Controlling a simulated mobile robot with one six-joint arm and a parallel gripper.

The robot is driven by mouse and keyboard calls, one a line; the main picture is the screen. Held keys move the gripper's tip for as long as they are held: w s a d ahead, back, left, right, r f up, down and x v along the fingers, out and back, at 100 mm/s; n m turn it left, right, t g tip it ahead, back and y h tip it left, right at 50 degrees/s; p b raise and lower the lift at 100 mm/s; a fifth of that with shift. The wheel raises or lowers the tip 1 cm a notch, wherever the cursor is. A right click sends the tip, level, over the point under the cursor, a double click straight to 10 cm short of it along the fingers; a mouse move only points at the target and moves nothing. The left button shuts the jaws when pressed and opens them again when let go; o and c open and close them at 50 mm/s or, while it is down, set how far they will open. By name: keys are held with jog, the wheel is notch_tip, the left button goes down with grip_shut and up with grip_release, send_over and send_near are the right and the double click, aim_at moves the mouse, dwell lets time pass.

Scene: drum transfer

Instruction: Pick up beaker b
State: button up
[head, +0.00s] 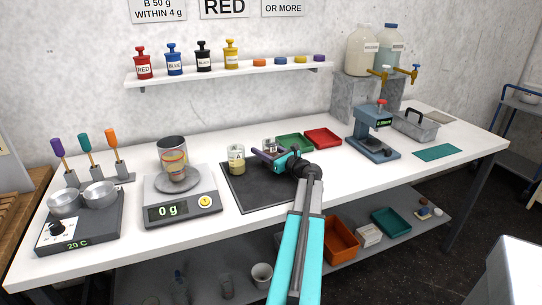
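A small glass beaker (236,160) with pale yellowish contents and a label stands upright on the black mat (258,194); I cannot read its label for certain. A larger clear vessel (172,148) with orange-brown marks stands on the scale (182,202), which reads 0 g. I cannot tell which one is beaker b. My gripper (262,156) is over the back right of the mat, pointing left, just right of the small beaker and apparently apart from it. A small pale object (268,145) shows behind its fingers. The gap between the fingers is unclear.
Green (295,141) and red (323,136) trays lie behind my gripper. A blue press (374,137) stands right, a hot plate (75,226) with metal bowls left. Stamps line the wall shelf (245,73).

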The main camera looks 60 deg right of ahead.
aim_at(265, 141)
jog(key=shift+c, duration=0.9)
jog(key=shift+r, duration=0.2)
jog(key=shift+r, duration=1.65)
jog(key=w+a+r+b+v, duration=0.1)
jog(key=a+b+v, duration=0.1)
jog(key=v, duration=1.3)
jog(key=shift+s+a, duration=0.35)
jog(key=shift+a, duration=0.4)
jog(key=shift+r, duration=0.1)
jog(key=shift+r, duration=0.15)
